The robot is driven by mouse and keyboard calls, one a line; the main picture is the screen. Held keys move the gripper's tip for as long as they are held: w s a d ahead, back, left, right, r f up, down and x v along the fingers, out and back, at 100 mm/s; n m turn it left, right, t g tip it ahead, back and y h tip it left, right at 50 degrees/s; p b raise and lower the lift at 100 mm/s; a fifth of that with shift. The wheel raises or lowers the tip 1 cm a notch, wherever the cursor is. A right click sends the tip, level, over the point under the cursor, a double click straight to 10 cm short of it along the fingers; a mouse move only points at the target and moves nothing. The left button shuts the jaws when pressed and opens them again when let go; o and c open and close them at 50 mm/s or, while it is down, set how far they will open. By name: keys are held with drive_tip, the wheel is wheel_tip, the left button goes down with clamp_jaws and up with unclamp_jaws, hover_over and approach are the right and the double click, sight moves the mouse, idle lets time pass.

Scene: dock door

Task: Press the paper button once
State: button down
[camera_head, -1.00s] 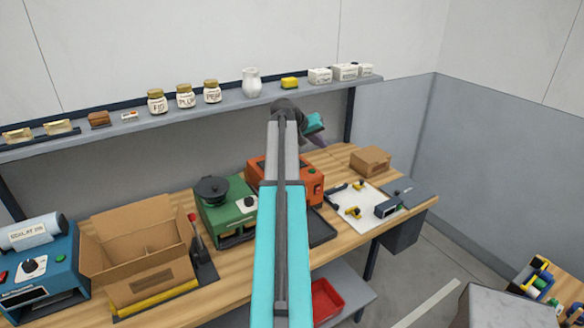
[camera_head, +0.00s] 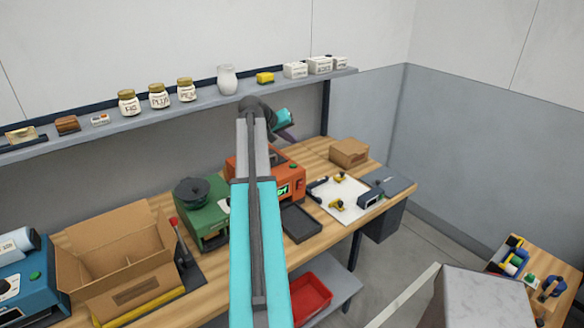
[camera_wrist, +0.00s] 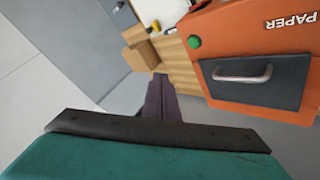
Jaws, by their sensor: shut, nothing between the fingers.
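The orange machine labelled PAPER (camera_wrist: 262,55) fills the upper right of the wrist view. A round green button (camera_wrist: 194,41) is on its front, beside a dark panel with a metal handle (camera_wrist: 243,73). In the head view the orange machine (camera_head: 291,171) stands on the bench, partly hidden by my arm. A green lit display (camera_head: 283,190) on it ends in "DY". My gripper (camera_wrist: 160,78) is shut and empty, its dark fingers apart from the button in the wrist view. In the head view my gripper (camera_head: 288,135) is above and behind the machine.
A green machine (camera_head: 203,213) and an open cardboard box (camera_head: 115,255) stand left on the bench. A shelf (camera_head: 200,103) of jars runs above.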

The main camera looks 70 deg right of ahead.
drive_tip(key=shift+f+b, duration=1.8)
drive_tip(key=shift+f, duration=2.1)
drive_tip(key=shift+f+b, duration=0.5)
drive_tip(key=shift+f, duration=0.3)
drive_tip(key=shift+r, duration=0.2)
drive_tip(key=shift+r+p, duration=0.3)
drive_tip(key=shift+r, duration=0.3)
idle(0.4)
wheel_tip(320, 180, up, 5)
drive_tip(key=shift+p, duration=1.1)
idle(0.4)
